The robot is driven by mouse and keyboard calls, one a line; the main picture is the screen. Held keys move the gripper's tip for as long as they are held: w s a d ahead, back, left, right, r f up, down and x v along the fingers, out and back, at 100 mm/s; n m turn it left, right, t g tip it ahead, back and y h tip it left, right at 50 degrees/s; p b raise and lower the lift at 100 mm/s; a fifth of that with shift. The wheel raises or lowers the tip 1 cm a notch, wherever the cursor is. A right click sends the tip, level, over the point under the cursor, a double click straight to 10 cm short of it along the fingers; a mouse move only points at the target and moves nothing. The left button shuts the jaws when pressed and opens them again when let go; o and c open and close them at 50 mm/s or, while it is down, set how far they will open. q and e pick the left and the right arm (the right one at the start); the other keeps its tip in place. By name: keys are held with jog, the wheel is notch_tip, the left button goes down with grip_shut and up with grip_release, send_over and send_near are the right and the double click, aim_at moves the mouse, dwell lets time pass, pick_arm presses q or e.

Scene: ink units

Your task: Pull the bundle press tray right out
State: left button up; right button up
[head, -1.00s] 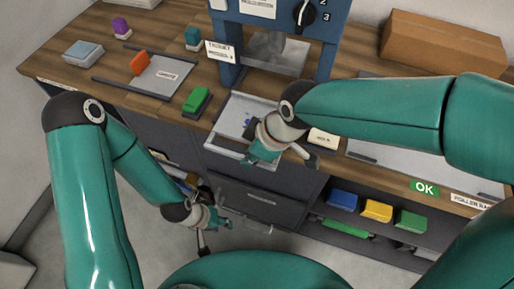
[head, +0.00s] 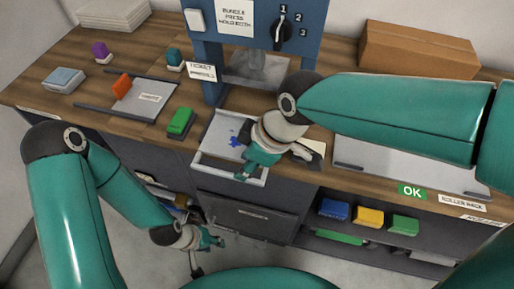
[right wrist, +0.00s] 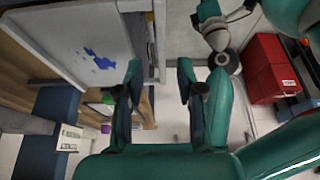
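The bundle press tray (head: 217,133) is a pale shallow tray with a blue ink stain, sticking out of the blue press over the bench's front edge. It also shows at the upper left of the right wrist view (right wrist: 60,35). My right gripper (head: 250,168) is at the tray's front edge, right of its middle.
The press (head: 265,55) stands behind the tray. A green block (head: 180,121) sits left of the tray; a flat plate (head: 400,165) lies to the right. Blue, yellow and green bins (head: 370,217) sit on a shelf below. The floor in front is mostly clear.

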jog(key=v, duration=0.6)
jog(key=shift+r, duration=0.25)
jog(key=shift+d, duration=0.15)
jog(key=shift+s, duration=0.15)
